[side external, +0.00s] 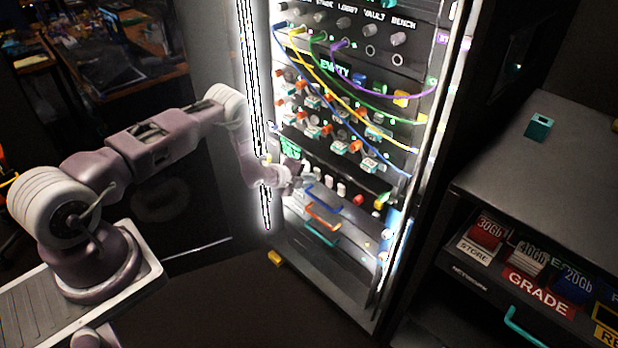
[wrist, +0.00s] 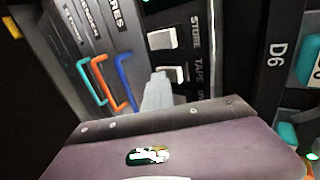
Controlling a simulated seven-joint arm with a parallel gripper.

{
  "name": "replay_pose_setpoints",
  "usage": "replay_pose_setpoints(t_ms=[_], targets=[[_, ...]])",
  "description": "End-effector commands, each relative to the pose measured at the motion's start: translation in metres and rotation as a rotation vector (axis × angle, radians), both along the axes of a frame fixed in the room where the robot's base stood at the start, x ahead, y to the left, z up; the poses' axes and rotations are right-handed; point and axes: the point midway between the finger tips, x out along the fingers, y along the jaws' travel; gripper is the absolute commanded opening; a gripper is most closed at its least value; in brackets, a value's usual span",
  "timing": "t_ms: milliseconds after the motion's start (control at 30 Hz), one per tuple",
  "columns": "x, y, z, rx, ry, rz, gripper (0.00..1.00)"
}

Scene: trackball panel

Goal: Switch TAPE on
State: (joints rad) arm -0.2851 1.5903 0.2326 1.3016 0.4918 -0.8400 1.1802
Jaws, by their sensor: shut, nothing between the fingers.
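In the wrist view a white rocker-like switch (wrist: 170,74) sits beside the label TAPE (wrist: 201,76) on a black panel. Another white switch (wrist: 162,38) sits beside the label STORE (wrist: 195,32). My gripper (wrist: 158,82) is shut and empty. Its grey fingertips are at the TAPE switch and overlap its left edge; I cannot tell whether they touch. The switch's on or off position is not clear. In the side view my gripper (side external: 298,178) is close to the rack, left of a row of small white (side external: 341,188) and red (side external: 358,199) controls.
Blue (side external: 323,197), orange (side external: 322,216) and teal (side external: 321,236) handles stick out just below the gripper. Coloured cables (side external: 350,100) hang across the upper rack. A dark cabinet (side external: 560,160) with a teal block (side external: 538,127) on top stands at the right.

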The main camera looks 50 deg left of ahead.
Motion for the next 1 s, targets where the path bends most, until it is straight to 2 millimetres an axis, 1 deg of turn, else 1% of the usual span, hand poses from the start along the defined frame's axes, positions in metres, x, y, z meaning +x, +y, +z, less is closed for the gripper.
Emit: replay_pose_setpoints(t_ms=[400,700,767,833,933,1000], targets=[[0.003,0.0,0.019,0.0,-0.01,-0.001,0.0],[0.001,0.0,0.019,0.0,-0.007,-0.001,0.0],[-0.004,0.0,0.018,-0.001,-0.004,-0.001,0.0],[-0.014,0.0,0.02,-0.001,-0.003,0.0,0.0],[-0.038,0.0,0.023,-0.001,-0.002,0.002,0.0],[-0.052,0.0,0.033,0.001,-0.005,0.001,0.0]])
